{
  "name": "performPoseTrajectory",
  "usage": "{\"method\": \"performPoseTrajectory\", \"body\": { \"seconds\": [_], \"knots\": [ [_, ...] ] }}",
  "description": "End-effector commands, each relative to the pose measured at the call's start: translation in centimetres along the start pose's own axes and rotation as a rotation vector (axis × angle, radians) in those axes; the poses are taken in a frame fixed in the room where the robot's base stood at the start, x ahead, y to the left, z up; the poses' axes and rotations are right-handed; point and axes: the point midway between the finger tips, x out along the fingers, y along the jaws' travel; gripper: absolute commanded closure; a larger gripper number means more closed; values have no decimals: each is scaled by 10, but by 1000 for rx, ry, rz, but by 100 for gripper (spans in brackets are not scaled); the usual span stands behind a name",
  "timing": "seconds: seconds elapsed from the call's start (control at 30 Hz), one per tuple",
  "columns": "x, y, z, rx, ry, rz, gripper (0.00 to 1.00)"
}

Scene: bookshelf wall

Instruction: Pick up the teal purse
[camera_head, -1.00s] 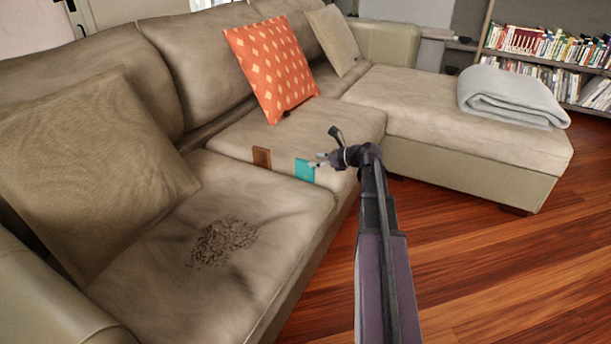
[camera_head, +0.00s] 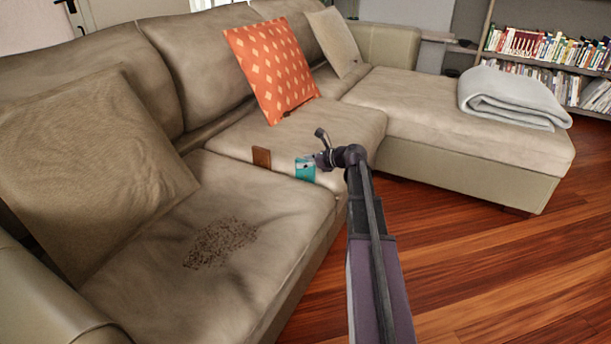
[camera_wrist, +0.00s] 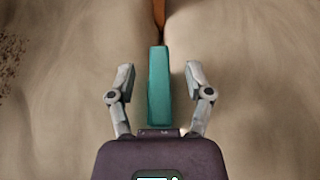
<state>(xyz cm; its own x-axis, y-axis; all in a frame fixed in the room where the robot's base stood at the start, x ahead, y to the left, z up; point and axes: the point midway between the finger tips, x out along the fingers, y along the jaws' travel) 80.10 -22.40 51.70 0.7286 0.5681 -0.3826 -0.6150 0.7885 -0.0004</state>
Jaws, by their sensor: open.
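The teal purse (camera_head: 304,171) stands upright on its edge in the seam between two seat cushions of the sofa. In the wrist view the teal purse (camera_wrist: 159,88) shows as a narrow upright block. My gripper (camera_wrist: 159,82) is open, with one finger on each side of the purse and a gap on both sides. In the head view my gripper (camera_head: 312,164) is at the right end of the purse, and its fingertips overlap it in the picture.
A brown flat item (camera_head: 261,157) stands in the same seam behind the purse. The beige sofa (camera_head: 300,215) holds an orange patterned pillow (camera_head: 270,68), a brown pillow (camera_head: 90,165) and a folded grey blanket (camera_head: 513,95). Dark crumbs (camera_head: 220,242) lie on the near cushion.

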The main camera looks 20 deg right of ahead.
Motion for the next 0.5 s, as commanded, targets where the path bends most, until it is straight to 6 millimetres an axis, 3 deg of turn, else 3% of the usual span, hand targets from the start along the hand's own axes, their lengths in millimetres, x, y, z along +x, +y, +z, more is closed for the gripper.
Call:
{"method": "performPoseTrajectory", "body": {
  "seconds": [0.23,0.27,0.47,0.5],
  "knots": [
    [0,0,0,0,0,0,34],
    [0,0,0,0,0,0,40],
    [0,0,0,0,0,0,100],
    [0,0,0,0,0,0,100]
  ]
}}
